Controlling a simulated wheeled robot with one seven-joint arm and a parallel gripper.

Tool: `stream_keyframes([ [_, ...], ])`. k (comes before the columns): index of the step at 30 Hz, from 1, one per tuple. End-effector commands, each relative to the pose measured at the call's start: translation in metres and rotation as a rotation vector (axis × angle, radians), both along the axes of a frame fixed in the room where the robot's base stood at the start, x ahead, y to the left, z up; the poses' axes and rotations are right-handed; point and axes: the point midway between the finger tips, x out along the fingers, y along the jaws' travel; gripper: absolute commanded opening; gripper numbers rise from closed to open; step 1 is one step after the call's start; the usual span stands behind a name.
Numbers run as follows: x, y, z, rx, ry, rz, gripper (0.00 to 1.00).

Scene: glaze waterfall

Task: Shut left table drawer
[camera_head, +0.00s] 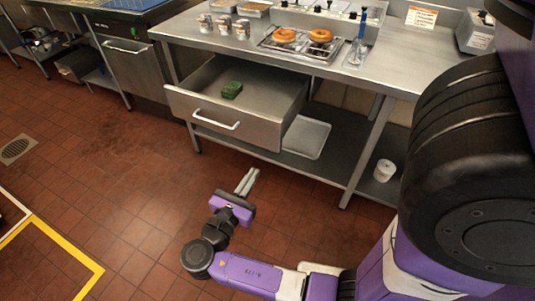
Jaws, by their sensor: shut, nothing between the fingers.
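The left table drawer (216,121) is a steel drawer under the steel worktable (376,79), and it stands pulled out toward me. Its front carries a light bar handle (216,120). A green block (232,90) lies inside the drawer on its floor. My gripper (250,173) is shut and empty. In the picture it appears below the drawer front, apart from it, with its fingers pointing up toward the table.
Two glazed doughnuts (284,35) sit on a rack on the tabletop, near several cans (241,29). The lower shelf holds a tray (305,138) and a white tub (384,170).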

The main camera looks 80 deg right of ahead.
Motion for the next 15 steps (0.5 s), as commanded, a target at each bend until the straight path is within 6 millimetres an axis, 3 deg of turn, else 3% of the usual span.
stream_keyframes([
  [7,-0.007,-0.013,-0.001,0.014,0.040,-0.013,0.00],
  [15,-0.019,-0.062,-0.001,0.014,0.038,-0.014,0.00],
])
